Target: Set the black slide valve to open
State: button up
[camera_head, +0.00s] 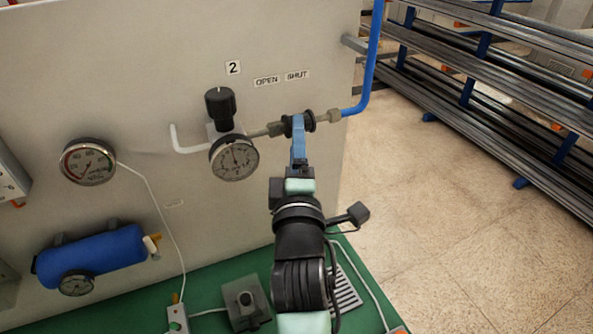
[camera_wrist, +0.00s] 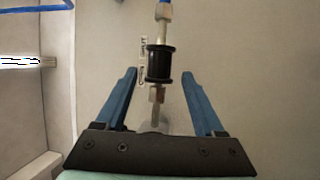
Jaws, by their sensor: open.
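The black slide valve (camera_wrist: 159,64) is a spool-shaped sleeve on a thin metal line in front of the panel. In the head view its black end (camera_head: 309,120) shows below and slightly right of the SHUT label (camera_head: 297,75), right of the OPEN label (camera_head: 266,81). My gripper (camera_head: 299,121) reaches up to it and hides its middle. In the wrist view my gripper (camera_wrist: 159,74) is open, with one blue finger on each side of the sleeve and a visible gap on both sides. Contact with the sleeve is not seen.
A black-knobbed regulator (camera_head: 221,105) with a gauge (camera_head: 234,158) stands just left of the valve. A blue hose (camera_head: 370,60) rises at the right. Another gauge (camera_head: 88,162) and a blue tank (camera_head: 92,255) are further left. Racks of bars (camera_head: 500,90) stand beyond open floor.

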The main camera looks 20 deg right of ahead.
jog(key=b+v, duration=0.1)
jog(key=v, duration=0.4)
dwell(0.4)
jog(key=s+a+r+m+t+y, duration=0.1)
jog(key=a+r+m+t, duration=0.2)
jog(key=r, duration=0.7)
jog(key=s+a+r+m+t+y, duration=0.15)
jog(key=a+r+m, duration=0.3)
jog(key=r, duration=0.45)
jog(key=s+a+r+m+t+y, duration=0.2)
jog(key=s+a+r, duration=0.2)
jog(key=r, duration=0.3)
jog(key=s+a+r+m+t+y, duration=0.2)
jog(key=s+a+r+m, duration=0.1)
jog(key=r, duration=0.4)
jog(key=shift+s+a, duration=0.65)
jog(key=shift+s, duration=0.6)
